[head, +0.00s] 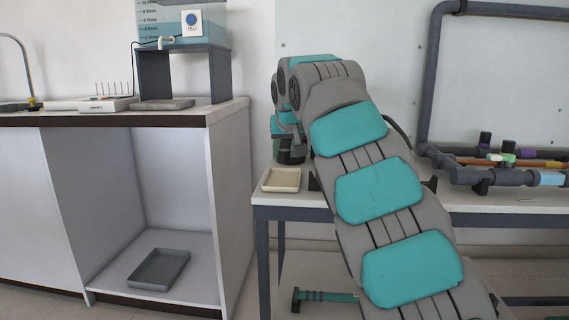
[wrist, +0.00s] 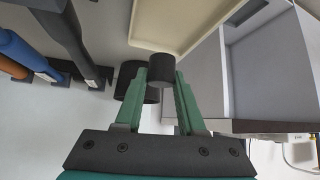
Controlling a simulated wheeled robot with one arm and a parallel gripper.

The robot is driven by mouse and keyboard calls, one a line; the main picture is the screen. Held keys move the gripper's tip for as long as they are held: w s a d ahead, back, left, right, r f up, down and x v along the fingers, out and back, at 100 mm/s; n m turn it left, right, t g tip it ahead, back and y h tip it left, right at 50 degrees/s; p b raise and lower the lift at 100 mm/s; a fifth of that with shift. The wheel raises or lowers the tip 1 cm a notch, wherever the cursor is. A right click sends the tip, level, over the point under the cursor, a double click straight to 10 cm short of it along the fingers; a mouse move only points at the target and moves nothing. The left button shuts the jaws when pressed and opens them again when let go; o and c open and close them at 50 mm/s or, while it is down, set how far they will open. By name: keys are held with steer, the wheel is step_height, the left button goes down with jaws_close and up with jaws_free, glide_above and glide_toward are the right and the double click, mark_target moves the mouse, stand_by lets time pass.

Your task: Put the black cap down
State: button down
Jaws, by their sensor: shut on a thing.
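The black cap (wrist: 161,69) is a short dark cylinder in the wrist view. My gripper (wrist: 161,78) has two green fingers, shut on the cap from both sides. The cap shows close to the edge of a beige tray (wrist: 143,38); I cannot tell the height between them. In the head view the tray (head: 282,180) lies on the left end of the right-hand table.
The right-hand table (head: 504,220) carries grey pipework (head: 500,177) with valves behind my arm. A white bench (head: 226,140) stands to the left, with a water tank (head: 180,25) on a stand and a grey tray (head: 158,268) on its lower shelf. A gap separates bench and table.

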mark_target(286, 159)
steer(key=shift+f+b, duration=0.5)
steer(key=shift+f, duration=1.35)
steer(key=c, duration=0.8)
jaws_free()
steer(key=shift+r, duration=0.1)
steer(key=p+v, duration=0.1)
steer(key=v, duration=1.1)
